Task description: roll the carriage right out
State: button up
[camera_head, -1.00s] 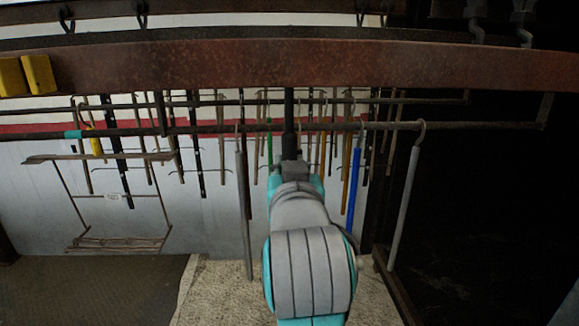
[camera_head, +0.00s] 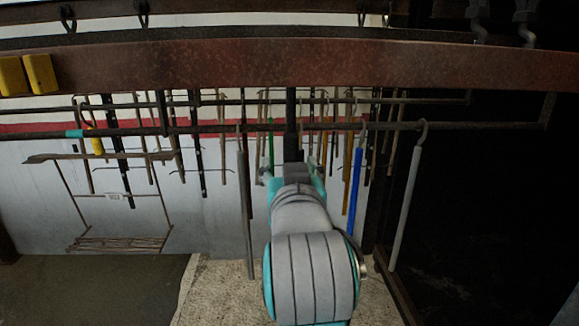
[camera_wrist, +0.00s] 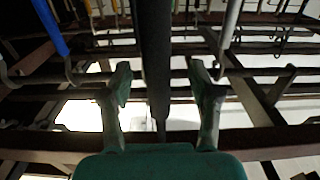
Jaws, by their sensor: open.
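I cannot tell for sure which part is the carriage. A thick dark upright bar (camera_head: 291,115) hangs below the rusty beam in the head view. My gripper (camera_head: 289,170) is at the lower part of this bar. In the wrist view the bar (camera_wrist: 155,60) runs down between the two fingers of my gripper (camera_wrist: 160,80), with a gap visible on each side. The gripper is open. A wire-sided hanging frame (camera_head: 95,157) with a small tag hangs at the left. The bar's top joint is hidden behind the beam.
A rusty beam (camera_head: 230,66) crosses above. Below it, a dark rail (camera_head: 210,129) carries hooked rods, including a grey rod (camera_head: 244,200), a blue rod (camera_head: 354,185) and another grey rod (camera_head: 404,205). Yellow blocks (camera_head: 27,75) sit at upper left. The far right is dark.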

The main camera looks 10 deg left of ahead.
jog(key=v, duration=0.8)
dwell(0.7)
jog(key=shift+s+r, duration=0.15)
notch_tip(320, 180, up, 10)
dwell(0.8)
